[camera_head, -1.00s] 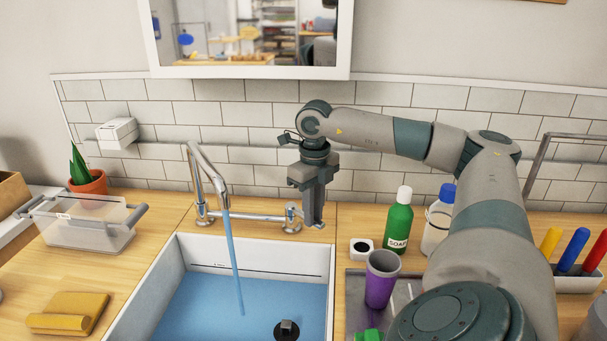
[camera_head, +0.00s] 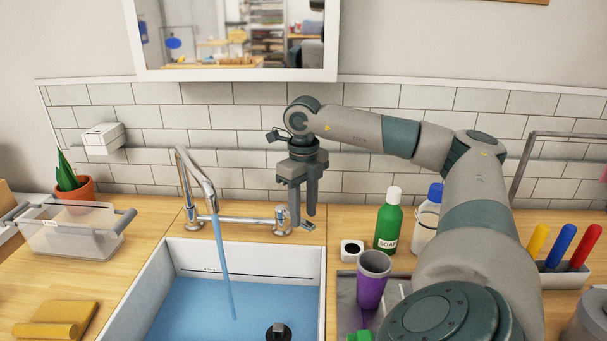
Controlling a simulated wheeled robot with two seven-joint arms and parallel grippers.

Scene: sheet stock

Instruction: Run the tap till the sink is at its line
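The white sink (camera_head: 248,255) holds blue water (camera_head: 190,310). Its surface lies a little below the thin dark line (camera_head: 255,275) on the back wall. The chrome tap (camera_head: 195,170) is running, and a blue stream (camera_head: 225,270) falls from its spout into the water. A tap handle (camera_head: 282,220) stands at the right end of the tap's bar. My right gripper (camera_head: 303,218) points down just right of this handle, its two fingers apart with nothing seen between them. I cannot tell whether a finger touches the handle. My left gripper is out of view.
A dark plug-like piece (camera_head: 278,332) shows at the sink's front. Right of the sink are a green soap bottle (camera_head: 388,225), a purple cup (camera_head: 372,283) and a white bottle with a blue cap (camera_head: 427,220). A clear bin (camera_head: 70,230) and yellow cloth (camera_head: 55,318) lie left.

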